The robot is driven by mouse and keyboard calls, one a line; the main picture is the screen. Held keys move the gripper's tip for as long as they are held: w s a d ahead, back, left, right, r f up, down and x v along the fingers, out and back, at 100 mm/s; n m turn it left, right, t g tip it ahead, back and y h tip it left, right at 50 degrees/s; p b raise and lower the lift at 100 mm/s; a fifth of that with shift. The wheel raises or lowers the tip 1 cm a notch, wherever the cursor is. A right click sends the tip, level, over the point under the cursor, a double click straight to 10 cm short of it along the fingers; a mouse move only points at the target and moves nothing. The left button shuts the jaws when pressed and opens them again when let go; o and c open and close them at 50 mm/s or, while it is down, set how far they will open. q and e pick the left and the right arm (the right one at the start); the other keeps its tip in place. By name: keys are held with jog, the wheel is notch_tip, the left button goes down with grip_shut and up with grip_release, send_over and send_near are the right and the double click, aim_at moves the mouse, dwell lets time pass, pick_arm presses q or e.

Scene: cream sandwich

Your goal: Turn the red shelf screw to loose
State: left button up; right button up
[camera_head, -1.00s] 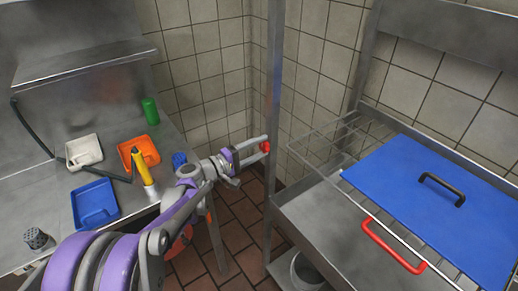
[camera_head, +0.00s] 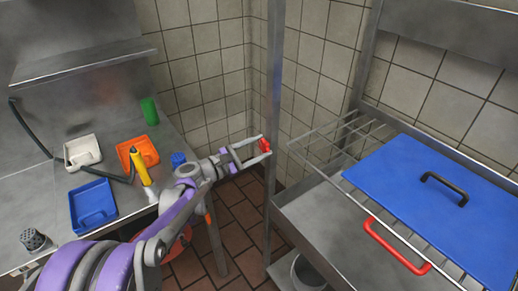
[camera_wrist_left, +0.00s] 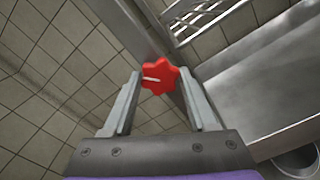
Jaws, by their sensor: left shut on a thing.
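The red shelf screw (camera_head: 265,145) is a lobed knob on the upright metal post (camera_head: 274,110) left of the shelf. In the left wrist view the screw (camera_wrist_left: 160,78) shows a short white line lying nearly level, from the middle towards the left. My left gripper (camera_head: 263,147) reaches in from the left and is shut on the screw, with one finger on each side of it. It also shows in the left wrist view (camera_wrist_left: 159,75). The screw's shaft is hidden behind the knob. My right gripper is out of view.
A wire shelf (camera_head: 325,148) carries a blue board (camera_head: 425,195) with a black handle, above a steel counter; a red handle (camera_head: 395,246) is at its front. The left counter holds white (camera_head: 83,151), orange (camera_head: 150,148) and blue (camera_head: 93,207) trays and a yellow bottle (camera_head: 140,165).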

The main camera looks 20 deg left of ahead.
pick_arm(q)
jog(key=n, duration=0.5)
jog(key=shift+n+b, duration=0.3)
jog(key=shift+b, duration=0.05)
dwell(0.4)
jog(key=o, duration=1.4)
jog(key=shift+c, duration=0.2)
jog(key=v, duration=1.1)
jog(key=shift+w, duration=0.1)
